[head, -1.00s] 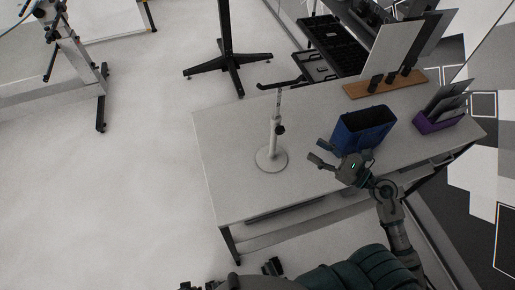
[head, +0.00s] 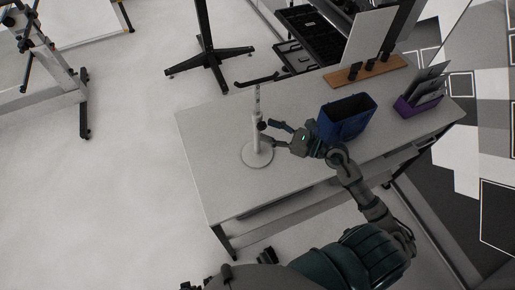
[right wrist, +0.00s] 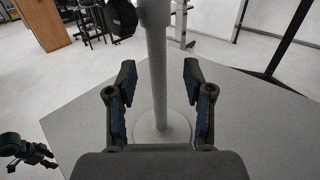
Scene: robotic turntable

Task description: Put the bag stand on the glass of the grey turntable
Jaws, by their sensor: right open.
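My left gripper (head: 268,256) shows only as a small dark part at the lower edge. I cannot make out the grey turntable's glass.
A blue bin (head: 345,118) stands on the table (head: 215,180), close behind my right gripper. A purple holder (head: 418,104) and a wooden board (head: 365,72) with upright panels are farther right and back. The table's left part is clear.

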